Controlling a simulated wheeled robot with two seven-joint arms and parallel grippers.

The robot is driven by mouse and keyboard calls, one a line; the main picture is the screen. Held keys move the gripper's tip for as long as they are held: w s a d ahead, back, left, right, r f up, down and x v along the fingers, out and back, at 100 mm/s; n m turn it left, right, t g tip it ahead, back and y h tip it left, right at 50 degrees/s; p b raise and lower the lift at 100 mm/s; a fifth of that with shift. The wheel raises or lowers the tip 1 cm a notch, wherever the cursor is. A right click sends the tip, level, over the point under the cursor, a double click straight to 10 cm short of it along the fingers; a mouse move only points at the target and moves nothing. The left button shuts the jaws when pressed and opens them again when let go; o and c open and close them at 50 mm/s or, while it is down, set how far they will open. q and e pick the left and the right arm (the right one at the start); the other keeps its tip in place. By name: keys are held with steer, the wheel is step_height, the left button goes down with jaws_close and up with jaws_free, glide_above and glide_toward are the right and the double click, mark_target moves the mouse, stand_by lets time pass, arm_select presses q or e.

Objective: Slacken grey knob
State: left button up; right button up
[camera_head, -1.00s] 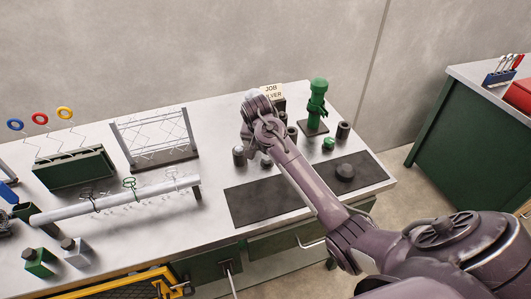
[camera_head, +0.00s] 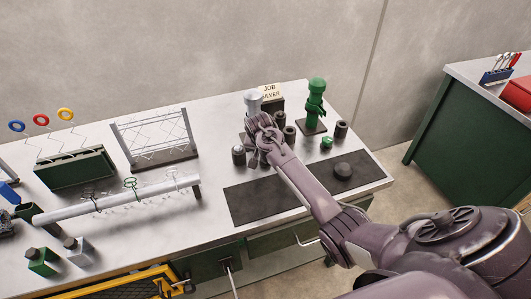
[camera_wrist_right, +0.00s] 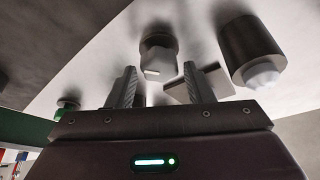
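A light grey knob top (camera_head: 252,97) stands at the back of the bench, left of the job sign. My right arm hides its lower part. My right gripper (camera_head: 258,150) is in front of it, and its fingers are hard to make out from the head. In the right wrist view my right gripper (camera_wrist_right: 158,82) has its two fingers apart with nothing clasped. A light grey piece with a darker rounded cap (camera_wrist_right: 158,55) shows beyond the gap; I cannot tell for sure that it is the grey knob. My left gripper is not in view.
A green post (camera_head: 316,100) stands right of the sign (camera_head: 269,93). Dark cylinders (camera_head: 341,130) stand close by; a dark one with a white tip (camera_wrist_right: 252,55) is right of the fingers. A dark mat (camera_head: 300,190) lies in front. A wire rack (camera_head: 155,140) stands left.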

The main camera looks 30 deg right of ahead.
steer(key=c, duration=0.7)
steer(key=shift+r, duration=0.1)
